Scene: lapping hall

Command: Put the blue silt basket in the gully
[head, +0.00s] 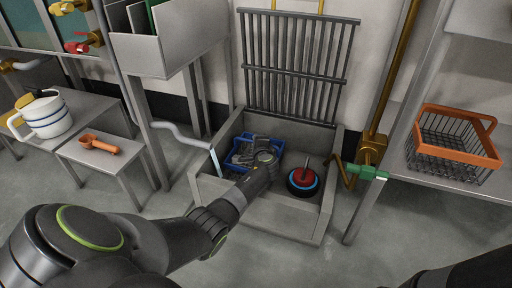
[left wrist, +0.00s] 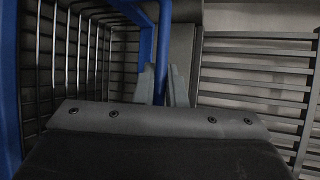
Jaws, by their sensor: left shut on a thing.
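The blue silt basket (head: 236,163) is inside the walls of the grey gully (head: 284,218), at its left rear. Whether it rests on the gully floor is hard to tell. My left gripper (head: 262,150) is over the basket and covers much of it. In the left wrist view the two fingertips (left wrist: 162,88) are shut on a blue bar of the basket (left wrist: 162,40), with its dark wire wall at the left. My right gripper is out of view.
A barred grating (head: 295,62) stands raised behind the gully. A red, blue and black round object (head: 303,180) sits in the gully's right part. A green-handled tap (head: 368,171) is at its right edge, and an orange-rimmed wire basket (head: 455,140) stands on the right shelf.

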